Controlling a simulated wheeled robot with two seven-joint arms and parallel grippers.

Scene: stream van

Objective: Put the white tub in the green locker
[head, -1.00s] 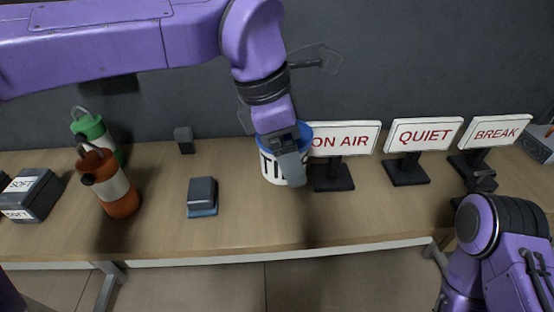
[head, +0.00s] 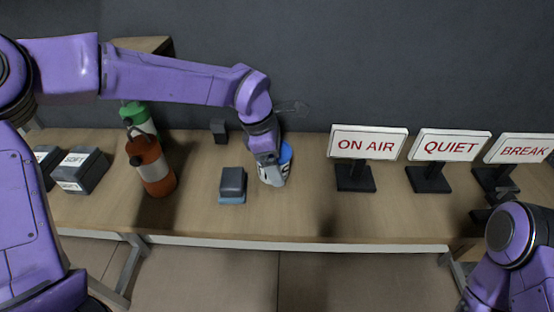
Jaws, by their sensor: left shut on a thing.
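The white tub (head: 268,178) with a blue rim is near the middle of the head view, in front of the wooden table's back half. My left gripper (head: 268,158) comes down over it and is shut on it, hiding part of its front. I cannot tell whether the tub touches the tabletop. My right arm shows at the lower right; its gripper (head: 493,205) is a dark, unclear shape, and its jaws cannot be made out. I see no green locker in this view.
A grey block on a blue base (head: 232,182) stands just left of the tub. Further left are an orange bottle (head: 151,170), a green bottle (head: 138,117) and dark boxes (head: 82,170). The ON AIR (head: 366,144), QUIET (head: 449,146) and BREAK (head: 522,149) signs stand right.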

